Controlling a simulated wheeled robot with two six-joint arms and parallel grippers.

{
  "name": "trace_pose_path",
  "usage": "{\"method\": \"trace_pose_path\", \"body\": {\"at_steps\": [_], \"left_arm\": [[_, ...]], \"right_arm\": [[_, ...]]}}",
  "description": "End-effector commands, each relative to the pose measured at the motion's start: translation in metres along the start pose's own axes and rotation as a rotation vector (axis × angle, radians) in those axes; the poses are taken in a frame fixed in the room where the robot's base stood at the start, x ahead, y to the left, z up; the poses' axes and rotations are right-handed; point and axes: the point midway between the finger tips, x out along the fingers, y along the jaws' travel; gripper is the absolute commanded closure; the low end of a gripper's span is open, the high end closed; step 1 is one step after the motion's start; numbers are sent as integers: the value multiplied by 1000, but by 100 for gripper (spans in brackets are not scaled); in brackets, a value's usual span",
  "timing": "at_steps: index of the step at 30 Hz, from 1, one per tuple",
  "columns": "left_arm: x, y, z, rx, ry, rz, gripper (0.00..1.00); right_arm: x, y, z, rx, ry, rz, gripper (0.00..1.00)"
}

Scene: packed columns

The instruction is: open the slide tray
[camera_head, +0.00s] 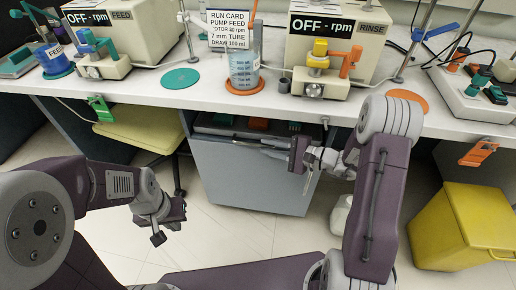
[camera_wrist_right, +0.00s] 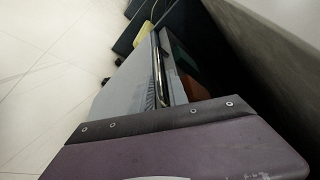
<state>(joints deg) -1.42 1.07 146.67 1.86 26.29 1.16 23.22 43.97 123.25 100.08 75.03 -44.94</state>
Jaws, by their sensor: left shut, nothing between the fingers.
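A grey cabinet front (camera_head: 245,185) stands under the bench, with a thin metal bar handle (camera_head: 235,143) along its top edge. The front and handle also show in the right wrist view, with the bar (camera_wrist_right: 158,75) running along the top edge. Behind the bar is a dark space with orange and green things in it. My right gripper (camera_head: 303,160) is at the right end of the bar; I cannot tell whether it touches it or how its fingers stand. My left gripper (camera_head: 170,222) is shut and empty over the floor, left of the cabinet.
The white bench (camera_head: 200,95) overhangs the cabinet and carries two pump units, a beaker (camera_head: 244,70) and a run card (camera_head: 228,28). A yellow bin (camera_head: 465,225) stands at the right and a yellow stool (camera_head: 140,128) at the left. The floor before the cabinet is clear.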

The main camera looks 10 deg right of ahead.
Motion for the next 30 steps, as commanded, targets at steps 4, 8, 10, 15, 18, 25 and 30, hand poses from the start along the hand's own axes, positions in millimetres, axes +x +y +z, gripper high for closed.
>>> {"method": "trace_pose_path", "body": {"at_steps": [4, 8, 10, 15, 18, 25, 30], "left_arm": [[13, 0, 1, 0, 0, 0, 100], [15, 0, 2, 0, -1, 0, 100], [16, 0, 2, 0, 0, 0, 100], [15, 0, 2, 0, -1, 0, 100], [15, 0, 2, 0, -1, 0, 100], [15, 0, 2, 0, 0, 0, 100], [15, 0, 2, 0, -1, 0, 100]], "right_arm": [[29, 3, -1, -2, -3, 2, 80], [40, 1, 0, -1, -1, 1, 80], [43, 1, 0, -1, -1, 1, 80], [43, 0, 0, 0, 0, 1, 80], [43, 0, 0, 0, 0, 1, 97], [43, 0, 0, 0, 0, 1, 100], [43, 0, 0, 0, 0, 1, 100]]}}
